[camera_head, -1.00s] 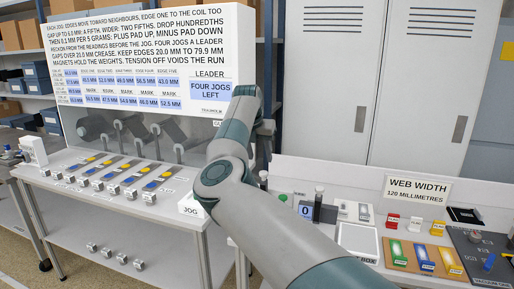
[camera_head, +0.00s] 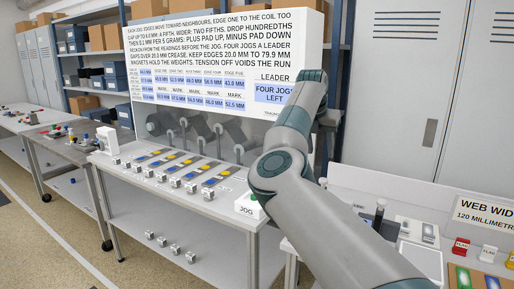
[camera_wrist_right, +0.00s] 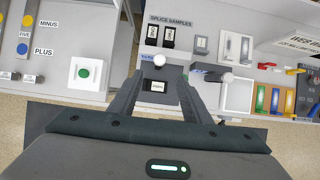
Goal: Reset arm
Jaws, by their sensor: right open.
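My right arm rises from the lower right of the head view and bends in front of the readout board (camera_head: 215,75). Its gripper is mostly hidden behind the arm there. In the right wrist view the right gripper (camera_wrist_right: 160,76) is open, with nothing held between its fingers. A dark block with a white label (camera_wrist_right: 155,86) shows between the fingers, below them. The jog box with its green button (camera_wrist_right: 84,72) lies to the left of the fingers. It also shows beside the arm in the head view (camera_head: 247,208). The board reads "four jogs left". My left gripper is not in view.
The white bench (camera_head: 135,190) carries a row of blue and yellow pads with weights at its front edge. Splice samples (camera_wrist_right: 168,37) and coloured flag blocks (camera_head: 461,245) stand on the right-hand bench. Lockers and shelves stand behind. Floor is free at the left.

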